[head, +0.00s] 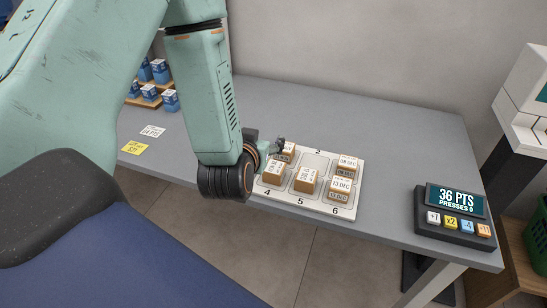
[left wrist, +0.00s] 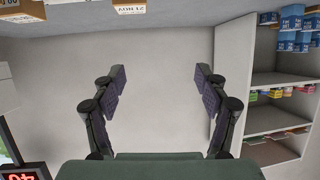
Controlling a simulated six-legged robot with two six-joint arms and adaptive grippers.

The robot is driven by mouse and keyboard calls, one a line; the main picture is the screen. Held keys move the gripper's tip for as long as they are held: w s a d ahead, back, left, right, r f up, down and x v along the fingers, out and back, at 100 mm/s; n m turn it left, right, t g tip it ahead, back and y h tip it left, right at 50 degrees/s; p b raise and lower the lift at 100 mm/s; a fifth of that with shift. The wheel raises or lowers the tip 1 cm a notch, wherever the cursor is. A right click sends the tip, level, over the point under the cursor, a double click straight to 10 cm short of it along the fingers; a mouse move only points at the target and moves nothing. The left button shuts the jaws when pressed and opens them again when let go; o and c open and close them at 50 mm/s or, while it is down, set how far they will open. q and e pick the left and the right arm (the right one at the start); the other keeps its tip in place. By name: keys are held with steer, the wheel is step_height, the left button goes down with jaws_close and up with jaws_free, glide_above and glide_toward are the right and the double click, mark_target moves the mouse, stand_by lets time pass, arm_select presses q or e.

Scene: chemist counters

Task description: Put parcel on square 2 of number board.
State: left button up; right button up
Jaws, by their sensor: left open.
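The number board (head: 256,190) is a pale tray on the grey counter, with digits 4, 5 and 6 along its near edge. Square 2 (head: 314,162), in the middle of the far row, is bare. Small white-and-brown parcels stand on the other squares: square 1 (head: 289,149), square 3 (head: 347,165), square 4 (head: 274,173), square 5 (head: 305,180) and square 6 (head: 340,189). I cannot tell which one the task means. My left gripper (head: 279,146) is beside the square 1 parcel, partly hiding it. In the left wrist view its fingers (left wrist: 160,82) are spread and empty. My right gripper is out of view.
A display console (head: 455,214) reading 36 PTS stands at the counter's right end. Blue boxes (head: 160,71) stand on wooden steps at the back left. A yellow card (head: 134,148) and a white card (head: 152,131) lie on the left. The counter behind the board is clear.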

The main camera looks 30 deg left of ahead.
arm_select(q)
steer(key=w+a+r+g+p, duration=0.1)
steer(key=w+a+g+p, duration=0.1)
steer(key=a+g+p, duration=0.15)
arm_select(e)
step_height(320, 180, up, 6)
steer(key=p, duration=0.1)
arm_select(q)
steer(key=m+g+h, duration=0.1)
steer(key=g+h, duration=0.3)
steer(key=g, duration=0.1)
glide_above(274, 167)
steer(key=s, duration=0.2)
steer(key=f, duration=0.4)
steer(key=shift+w+d, duration=0.15)
steer(key=shift+d, duration=0.1)
steer(key=shift+s+b+x, duration=0.2)
steer(key=shift+b+x, duration=1)
steer(key=shift+x, duration=0.75)
steer(key=shift+s+b+x, duration=0.25)
steer(key=shift+b+x, duration=0.95)
steer(key=shift+x, duration=0.7)
steer(key=shift+w+d+f, duration=0.1)
steer(key=shift+w+f, duration=0.05)
steer(key=shift+f, duration=0.15)
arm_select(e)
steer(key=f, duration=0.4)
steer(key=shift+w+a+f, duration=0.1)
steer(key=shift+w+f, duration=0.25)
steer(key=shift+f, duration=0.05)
